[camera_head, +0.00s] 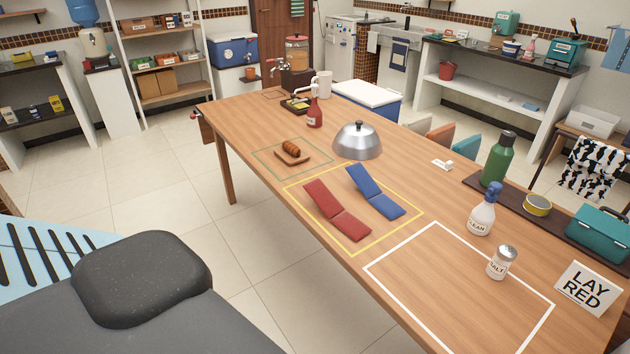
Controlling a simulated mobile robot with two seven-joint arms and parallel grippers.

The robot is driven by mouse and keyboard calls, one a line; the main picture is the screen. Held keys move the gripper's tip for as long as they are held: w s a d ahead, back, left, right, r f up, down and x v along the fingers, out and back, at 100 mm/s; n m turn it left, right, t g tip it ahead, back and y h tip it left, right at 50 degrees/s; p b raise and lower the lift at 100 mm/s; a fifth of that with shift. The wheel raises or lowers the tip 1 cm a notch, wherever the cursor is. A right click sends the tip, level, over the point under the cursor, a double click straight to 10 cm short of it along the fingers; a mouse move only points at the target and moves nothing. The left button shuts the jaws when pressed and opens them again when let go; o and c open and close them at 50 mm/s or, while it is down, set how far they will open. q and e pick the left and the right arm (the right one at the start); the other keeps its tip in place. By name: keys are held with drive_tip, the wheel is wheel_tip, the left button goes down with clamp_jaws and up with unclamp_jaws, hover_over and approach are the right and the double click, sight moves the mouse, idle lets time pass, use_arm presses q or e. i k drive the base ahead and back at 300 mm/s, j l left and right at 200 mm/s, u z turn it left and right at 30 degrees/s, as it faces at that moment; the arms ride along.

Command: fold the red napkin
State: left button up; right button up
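The red napkin (325,200) lies inside the yellow outline (400,224) on the wooden table. It has a crease across its middle, and its far half looks tilted up from the near half. A similar blue napkin (366,183) with the same bend lies just to its right, apart from it. Neither of my grippers is in view.
A white outline (440,327) on the near table surrounds bare wood, with a salt shaker (501,263) at its right edge. A spray bottle (482,212), a "LAY RED" sign (588,287) and a metal dome (357,143) stand nearby. A board with food (292,154) lies beyond the napkins.

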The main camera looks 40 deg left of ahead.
sight(320, 194)
drive_tip(key=i+j, duration=0.1)
drive_tip(key=j, duration=0.35)
drive_tip(key=i+j, duration=0.15)
drive_tip(key=j, duration=0.25)
drive_tip(key=i+j, duration=0.1)
drive_tip(key=j, duration=0.35)
drive_tip(key=i+j, duration=0.1)
drive_tip(key=j, duration=0.3)
drive_tip(key=i+j, duration=0.1)
drive_tip(key=j, duration=0.35)
drive_tip(key=i+j, duration=0.15)
drive_tip(key=j, duration=0.25)
drive_tip(key=i+j, duration=0.1)
drive_tip(key=j, duration=0.35)
